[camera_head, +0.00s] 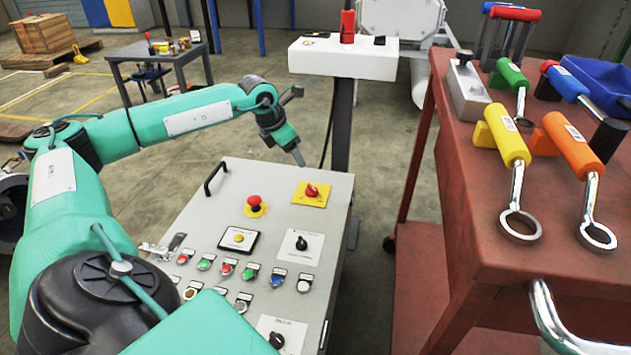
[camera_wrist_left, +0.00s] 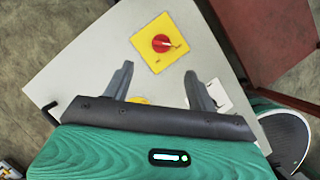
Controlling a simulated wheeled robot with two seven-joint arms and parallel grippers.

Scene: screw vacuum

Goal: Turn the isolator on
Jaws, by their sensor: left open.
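The isolator (camera_head: 312,190) is a red rotary knob on a yellow square plate, at the far right part of the grey control panel (camera_head: 225,185). In the left wrist view the isolator (camera_wrist_left: 161,43) lies beyond my fingertips, roughly centred between them. My left gripper (camera_head: 299,158) hangs above the far edge of the panel, just behind the isolator, pointing down. In the left wrist view my left gripper (camera_wrist_left: 161,78) has its two fingers spread apart with nothing between them. It appears apart from the knob. My right gripper is not seen.
A red emergency button (camera_head: 254,203) on a yellow ring sits left of the isolator. Black rotary switches (camera_head: 301,243) and several coloured buttons lie nearer. A black handle (camera_head: 216,177) rises at the panel's left edge. A red cart (camera_head: 500,255) with tools stands right.

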